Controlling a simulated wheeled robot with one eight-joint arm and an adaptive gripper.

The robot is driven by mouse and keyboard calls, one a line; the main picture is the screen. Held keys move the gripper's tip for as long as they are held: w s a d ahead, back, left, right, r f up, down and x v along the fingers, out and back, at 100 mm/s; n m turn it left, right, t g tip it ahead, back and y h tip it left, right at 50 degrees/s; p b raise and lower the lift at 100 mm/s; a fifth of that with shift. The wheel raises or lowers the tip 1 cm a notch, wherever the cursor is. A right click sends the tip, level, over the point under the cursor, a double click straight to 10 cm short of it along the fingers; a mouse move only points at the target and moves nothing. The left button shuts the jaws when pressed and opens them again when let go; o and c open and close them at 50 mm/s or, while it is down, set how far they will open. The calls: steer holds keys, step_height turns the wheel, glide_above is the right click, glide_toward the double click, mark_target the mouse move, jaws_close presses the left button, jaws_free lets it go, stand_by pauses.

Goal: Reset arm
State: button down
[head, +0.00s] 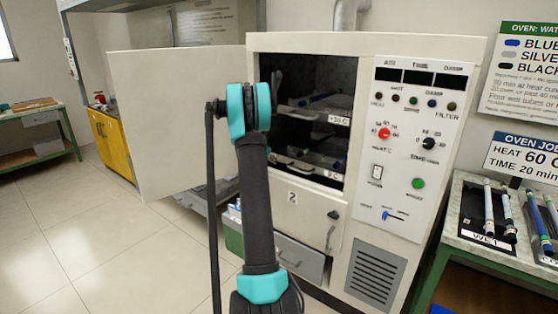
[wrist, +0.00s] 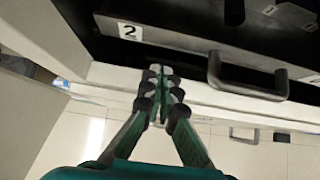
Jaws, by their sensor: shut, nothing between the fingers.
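My arm rises through the middle of the head view in front of the open oven (head: 420,205). In the wrist view my gripper (wrist: 163,72) is shut and empty, its fingertips together near a pale ledge. In the head view the gripper is mostly hidden behind my arm's turquoise joint. The oven door (head: 165,120) stands wide open to the left. Inside the dark chamber are trays (head: 310,160) with rods on them. In the wrist view a dark drawer or tray front with a handle (wrist: 245,85) and a label "2" (wrist: 129,32) lies just beyond the fingers.
A green-framed table (head: 455,235) at the right holds several rods on dark trays. The oven's control panel (head: 415,140) faces me. A yellow cabinet (head: 113,143) and another table (head: 40,145) stand at the left. The tiled floor (head: 90,235) at front left is clear.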

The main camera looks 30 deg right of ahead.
steer(key=v, duration=1)
